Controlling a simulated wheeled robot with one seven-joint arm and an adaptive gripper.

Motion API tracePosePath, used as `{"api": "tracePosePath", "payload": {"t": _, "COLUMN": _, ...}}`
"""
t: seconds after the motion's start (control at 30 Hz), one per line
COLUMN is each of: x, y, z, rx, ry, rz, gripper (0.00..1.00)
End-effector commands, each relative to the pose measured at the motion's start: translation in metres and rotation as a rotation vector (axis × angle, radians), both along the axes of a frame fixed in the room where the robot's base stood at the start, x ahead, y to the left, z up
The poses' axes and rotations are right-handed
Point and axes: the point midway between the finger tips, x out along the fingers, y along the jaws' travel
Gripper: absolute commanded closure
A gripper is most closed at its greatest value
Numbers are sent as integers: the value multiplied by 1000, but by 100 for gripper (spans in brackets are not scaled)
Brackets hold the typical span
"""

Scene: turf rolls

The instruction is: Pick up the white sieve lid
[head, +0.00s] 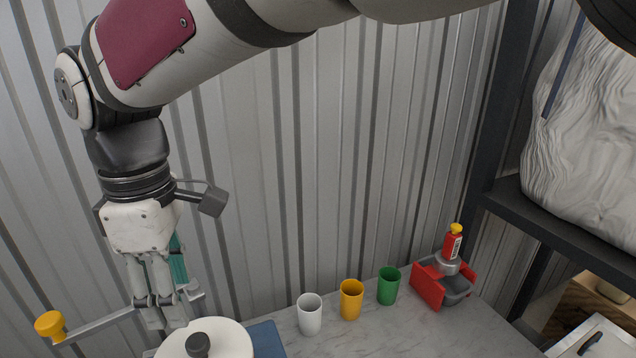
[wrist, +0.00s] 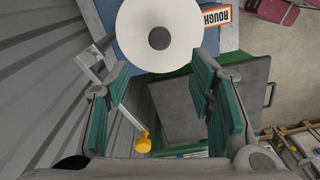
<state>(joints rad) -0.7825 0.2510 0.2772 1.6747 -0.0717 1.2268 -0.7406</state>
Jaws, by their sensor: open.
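The white sieve lid (head: 229,338) is a round disc with a dark grey knob (head: 198,345) at its centre, at the bottom edge of the head view. In the wrist view the lid (wrist: 185,45) is at the top, partly cut off by the frame, with its knob (wrist: 159,38) facing the camera. My gripper (head: 166,320) points down behind and to the left of the knob in the head view. In the wrist view its green-padded fingers (wrist: 163,100) are wide apart with nothing held between them, and the lid lies beyond them. What is under the lid is mostly hidden.
A metal crank arm with a yellow knob (head: 50,325) sticks out left beside my gripper. White (head: 309,316), yellow (head: 351,301) and green (head: 388,287) cups and a red-and-grey holder (head: 428,284) stand right on the marble top. A corrugated wall (head: 300,180) rises behind.

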Motion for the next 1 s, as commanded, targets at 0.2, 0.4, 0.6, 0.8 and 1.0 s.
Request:
{"api": "tracePosePath", "payload": {"t": 0.2, "x": -2, "y": -1, "z": -42, "rx": -4, "ry": 3, "rz": -1, "gripper": 51}}
{"api": "tracePosePath", "payload": {"t": 0.4, "x": 0, "y": -1, "z": -63, "rx": -1, "ry": 1, "rz": -2, "gripper": 51}}
{"api": "tracePosePath", "payload": {"t": 0.6, "x": -1, "y": -3, "z": -78, "rx": -2, "ry": 1, "rz": -4, "gripper": 51}}
{"api": "tracePosePath", "payload": {"t": 0.8, "x": 0, "y": -5, "z": -107, "rx": -2, "ry": 0, "rz": -2, "gripper": 51}}
{"api": "tracePosePath", "payload": {"t": 1.0, "x": 1, "y": -5, "z": -118, "rx": 0, "ry": -1, "rz": -2, "gripper": 51}}
